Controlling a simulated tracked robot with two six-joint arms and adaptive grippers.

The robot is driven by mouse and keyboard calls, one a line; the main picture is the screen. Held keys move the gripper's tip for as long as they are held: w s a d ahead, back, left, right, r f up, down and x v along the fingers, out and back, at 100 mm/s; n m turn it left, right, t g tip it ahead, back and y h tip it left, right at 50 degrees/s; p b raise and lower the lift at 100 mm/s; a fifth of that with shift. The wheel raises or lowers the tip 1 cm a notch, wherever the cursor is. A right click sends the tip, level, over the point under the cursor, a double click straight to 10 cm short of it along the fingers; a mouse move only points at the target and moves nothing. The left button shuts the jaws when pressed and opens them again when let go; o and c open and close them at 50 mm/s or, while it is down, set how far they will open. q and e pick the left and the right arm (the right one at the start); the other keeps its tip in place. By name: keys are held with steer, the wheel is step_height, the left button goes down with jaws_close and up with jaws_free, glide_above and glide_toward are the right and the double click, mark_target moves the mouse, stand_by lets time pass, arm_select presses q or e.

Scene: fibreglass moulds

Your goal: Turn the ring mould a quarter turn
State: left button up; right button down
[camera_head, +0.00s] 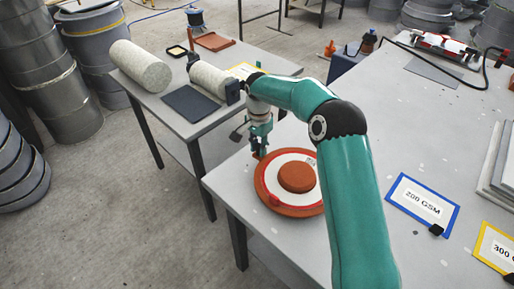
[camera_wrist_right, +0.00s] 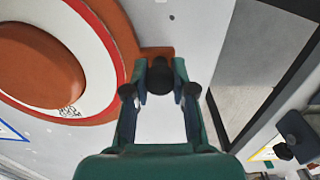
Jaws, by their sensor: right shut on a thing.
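The ring mould (camera_head: 310,205) lies flat near the left edge of the large table. It has a terracotta outer rim, a white band with a thin red line and a raised round terracotta centre. It also fills the left of the right wrist view (camera_wrist_right: 115,18). A terracotta tab with a dark knob (camera_wrist_right: 160,76) sticks out from its rim. My right gripper (camera_head: 260,152) is at the mould's far left rim, pointing down. In the right wrist view its fingers (camera_wrist_right: 160,92) are closed around the knob. My left gripper is not in view.
A side table holds fibre rolls (camera_head: 140,66) and a dark mat (camera_head: 190,103). A blue-framed "200 GSM" card (camera_head: 422,203) lies right of my arm, with a yellow-framed card (camera_head: 495,247) beyond. The table edge is close to the mould's left.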

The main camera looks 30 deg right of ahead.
steer(key=shift+w+d+r+m, duration=0.15)
steer(key=shift+w+d+m, duration=0.15)
steer(key=shift+d, duration=0.05)
stand_by(0.4)
steer(key=c, duration=1)
jaws_free()
steer(key=shift+o, duration=0.2)
step_height(320, 180, up, 12)
